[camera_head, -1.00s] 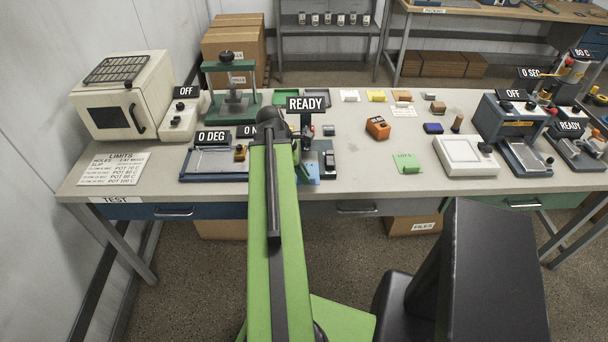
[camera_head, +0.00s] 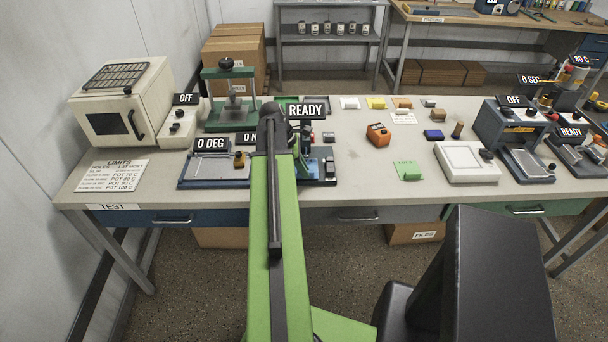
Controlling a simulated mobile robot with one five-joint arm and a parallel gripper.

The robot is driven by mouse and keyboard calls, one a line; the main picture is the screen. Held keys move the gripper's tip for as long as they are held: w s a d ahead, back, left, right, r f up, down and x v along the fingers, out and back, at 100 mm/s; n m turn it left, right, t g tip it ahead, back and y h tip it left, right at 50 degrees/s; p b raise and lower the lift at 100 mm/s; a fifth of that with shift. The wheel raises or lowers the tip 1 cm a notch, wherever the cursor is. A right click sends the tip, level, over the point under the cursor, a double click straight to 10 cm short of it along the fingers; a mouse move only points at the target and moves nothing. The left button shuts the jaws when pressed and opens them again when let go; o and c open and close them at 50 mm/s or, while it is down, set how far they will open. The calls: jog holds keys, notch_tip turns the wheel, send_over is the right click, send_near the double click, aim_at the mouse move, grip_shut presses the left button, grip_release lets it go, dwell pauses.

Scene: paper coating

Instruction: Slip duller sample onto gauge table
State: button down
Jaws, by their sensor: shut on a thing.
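A bench device labelled READY (camera_head: 329,168) stands mid-bench, partly behind my arm. It has a dark body and a blue base and may be the gauge; its table is mostly hidden. My gripper (camera_head: 303,166) is at this device, low and largely covered by my green arm. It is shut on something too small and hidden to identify. A green card marked with a lot label (camera_head: 408,171) lies on the bench to the right. I cannot tell which sample is duller.
A slip device labelled 0 DEG (camera_head: 215,167) stands left of my arm. A green press (camera_head: 230,100) and cream oven (camera_head: 121,105) stand behind it. An orange meter (camera_head: 378,134) and white-topped box (camera_head: 466,162) are to the right. Bare bench lies between the READY device and the green card.

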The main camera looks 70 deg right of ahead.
jog(key=shift+w+d, duration=0.15)
jog(key=shift+d, duration=0.3)
jog(key=shift+f+b, duration=0.35)
jog(key=shift+f, duration=0.05)
jog(key=shift+r, duration=0.1)
jog(key=c, duration=1.3)
grip_release()
jog(key=shift+c, duration=0.2)
jog(key=shift+r, duration=0.1)
jog(key=p+v, duration=1.6)
jog(key=v, duration=0.1)
